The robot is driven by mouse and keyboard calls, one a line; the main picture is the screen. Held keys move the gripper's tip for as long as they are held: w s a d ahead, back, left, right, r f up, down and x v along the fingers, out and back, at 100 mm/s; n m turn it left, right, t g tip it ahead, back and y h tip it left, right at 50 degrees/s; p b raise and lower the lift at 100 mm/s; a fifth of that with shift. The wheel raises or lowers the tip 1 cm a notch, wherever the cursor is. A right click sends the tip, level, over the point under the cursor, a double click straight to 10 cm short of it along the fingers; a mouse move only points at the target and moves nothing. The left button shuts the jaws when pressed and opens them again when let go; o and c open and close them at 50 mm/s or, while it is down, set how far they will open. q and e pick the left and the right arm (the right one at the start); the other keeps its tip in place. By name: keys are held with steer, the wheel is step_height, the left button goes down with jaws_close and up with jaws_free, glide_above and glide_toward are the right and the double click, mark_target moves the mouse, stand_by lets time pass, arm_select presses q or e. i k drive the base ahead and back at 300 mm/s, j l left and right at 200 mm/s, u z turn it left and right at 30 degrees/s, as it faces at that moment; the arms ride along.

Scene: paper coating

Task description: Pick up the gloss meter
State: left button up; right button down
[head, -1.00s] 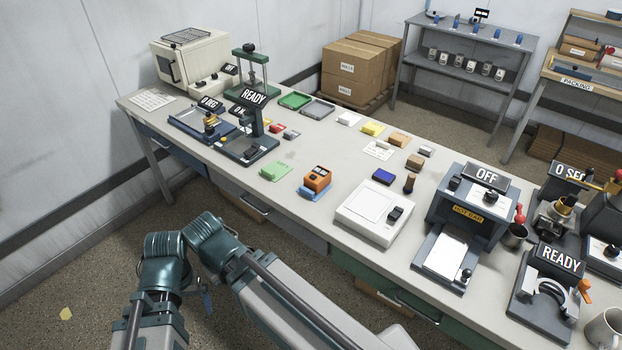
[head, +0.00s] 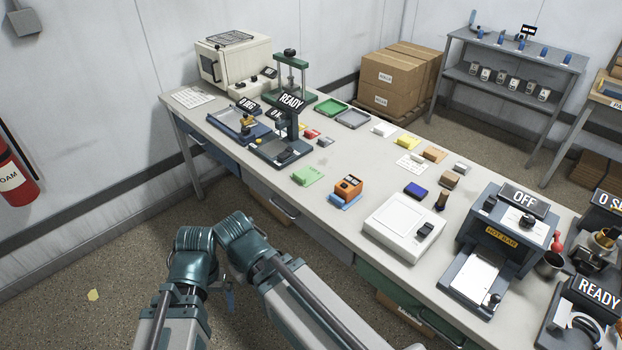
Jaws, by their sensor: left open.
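A small orange boxy device (head: 348,186) with a dark top panel, which looks like the gloss meter, sits on a blue base (head: 344,201) near the front edge of the long table, in the head view. My left arm comes up from the bottom of the view and bends in front of the table. My left gripper (head: 229,296) hangs low beside the forearm, over the floor, partly hidden by the arm. It is open, and nothing shows in it. It is well apart from the orange device, to its lower left. My right gripper is not in view.
On the table (head: 310,230), a green pad (head: 307,175) lies left of the device and a white scale-like instrument (head: 403,226) stands right of it. A dark stand marked READY (head: 284,145) is behind left. A hot bar machine (head: 500,245) stands at right. A fire extinguisher (head: 14,180) hangs at far left.

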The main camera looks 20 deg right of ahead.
mark_target(355, 185)
steer(key=z, duration=1.5)
steer(key=k+j+z, duration=0.1)
steer(key=k, duration=0.3)
steer(key=j, duration=0.1)
